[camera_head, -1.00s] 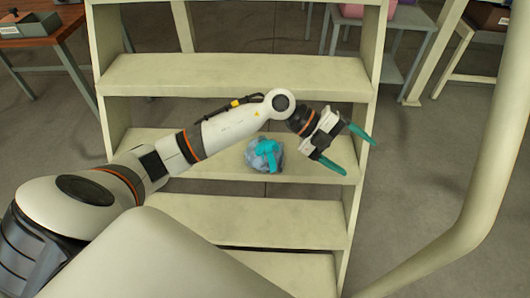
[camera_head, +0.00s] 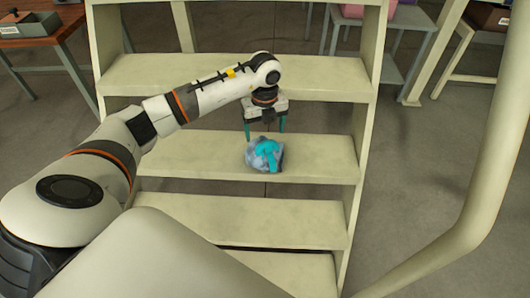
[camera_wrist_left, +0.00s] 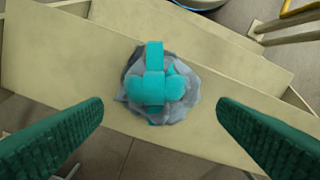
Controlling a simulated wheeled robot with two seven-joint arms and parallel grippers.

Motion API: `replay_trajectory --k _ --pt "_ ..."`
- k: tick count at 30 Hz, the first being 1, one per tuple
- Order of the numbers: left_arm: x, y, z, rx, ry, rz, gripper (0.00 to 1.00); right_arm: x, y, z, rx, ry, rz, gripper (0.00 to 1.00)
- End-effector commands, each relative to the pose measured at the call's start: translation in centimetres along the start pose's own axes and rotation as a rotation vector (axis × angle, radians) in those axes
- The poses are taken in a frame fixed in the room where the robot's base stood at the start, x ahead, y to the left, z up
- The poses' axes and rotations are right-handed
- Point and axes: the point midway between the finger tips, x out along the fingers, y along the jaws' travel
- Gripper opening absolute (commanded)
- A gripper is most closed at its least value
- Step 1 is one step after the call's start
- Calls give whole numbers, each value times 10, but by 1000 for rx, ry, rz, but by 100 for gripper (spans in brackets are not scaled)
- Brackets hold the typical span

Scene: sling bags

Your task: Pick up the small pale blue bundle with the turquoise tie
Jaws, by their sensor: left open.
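The small pale blue bundle (camera_head: 254,155) with its turquoise tie (camera_head: 268,153) sits on a middle tread of the cream step shelf (camera_head: 320,165). In the left wrist view the bundle (camera_wrist_left: 189,97) lies ahead of the fingertips, with the tie (camera_wrist_left: 153,85) across its top. My left gripper (camera_head: 265,132) points down just above and behind the bundle. Its green fingers are open, one on each side of the bundle in the left wrist view (camera_wrist_left: 161,108), with gaps to both. My right gripper is not in view.
Further treads lie above (camera_head: 240,75) and below (camera_head: 250,218) the bundle, between the shelf's side panels (camera_head: 367,100). The tread is clear on both sides of the bundle. A wooden table (camera_head: 40,38) stands at the back left, and grey stands at the back right.

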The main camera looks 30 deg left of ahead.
Motion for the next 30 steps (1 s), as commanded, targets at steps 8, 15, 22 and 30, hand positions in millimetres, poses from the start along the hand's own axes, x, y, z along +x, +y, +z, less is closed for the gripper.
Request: replay_trajectory --k 8,15,22,30 --pt "35 6 2 0 -3 -1 82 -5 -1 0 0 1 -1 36" --pt "54 6 1 0 0 2 82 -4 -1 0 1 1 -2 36" --pt "53 6 1 1 0 2 74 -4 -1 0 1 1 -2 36" --pt "53 6 1 1 0 2 29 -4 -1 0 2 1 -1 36"
